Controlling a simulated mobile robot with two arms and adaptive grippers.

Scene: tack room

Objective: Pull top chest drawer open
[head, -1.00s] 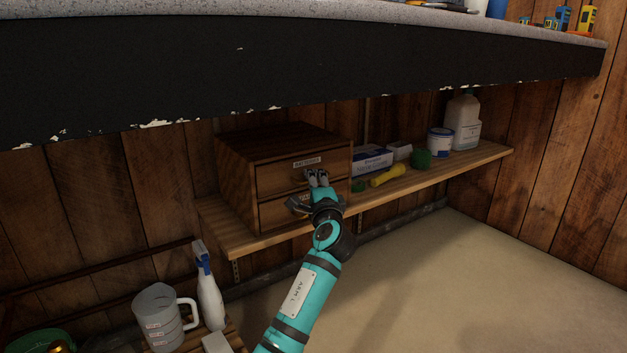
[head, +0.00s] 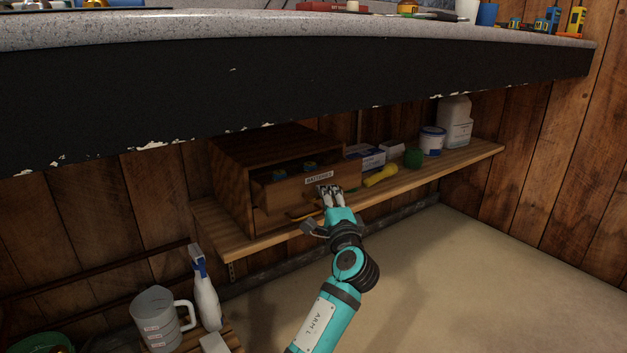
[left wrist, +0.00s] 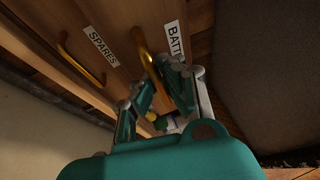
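The small wooden chest (head: 228,180) stands on the shelf under the counter. Its top drawer (head: 290,192), labelled BATTERIES, is pulled out part of the way, with small items showing inside. My left gripper (head: 330,190) is at the front of this drawer. In the left wrist view, the fingers (left wrist: 160,82) close around the brass handle (left wrist: 147,62) of the top drawer. The fingers hide part of the handle. The lower drawer (left wrist: 75,50), labelled SPARES, has its own brass handle and looks shut. My right gripper is not in view.
The shelf (head: 400,184) runs on to the right with boxes, a yellow flashlight (head: 381,175), a green item (head: 413,158), a tub (head: 432,141) and a white jug (head: 455,122). The counter (head: 290,82) overhangs the chest. A pitcher (head: 160,318) and spray bottle (head: 206,295) stand lower left.

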